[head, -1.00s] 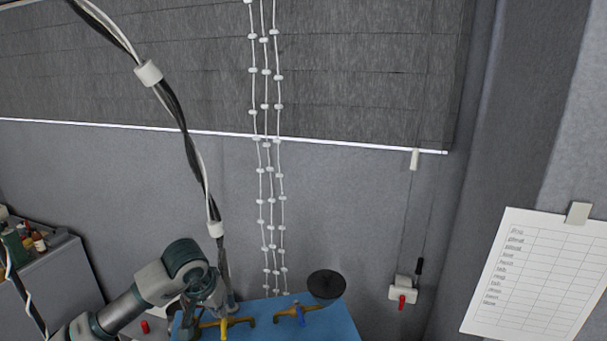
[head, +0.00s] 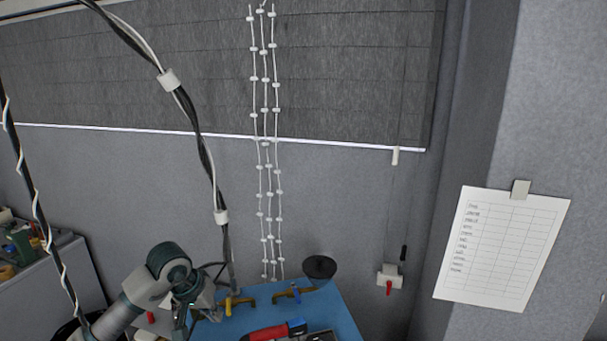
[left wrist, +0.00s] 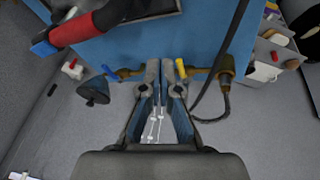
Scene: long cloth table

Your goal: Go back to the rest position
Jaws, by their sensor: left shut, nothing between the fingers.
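My left gripper (head: 187,316) is low in the head view, at the left end of the blue tabletop (head: 343,308). In the left wrist view its two fingers (left wrist: 162,72) are together, with nothing held between them. In that view they point toward the blue surface's edge, between a brass valve with a yellow handle (left wrist: 205,72) and one with a blue handle (left wrist: 124,73). I cannot tell the gap from them to the valves. My right gripper is in neither view.
A red and blue tool (head: 266,334) lies on the blue top. A black dish-shaped thing (head: 320,267) is just behind it. A white box with a red lever (head: 389,278) is on the wall, near a paper chart (head: 500,245). Hanging cables (head: 205,165) pass near my left arm.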

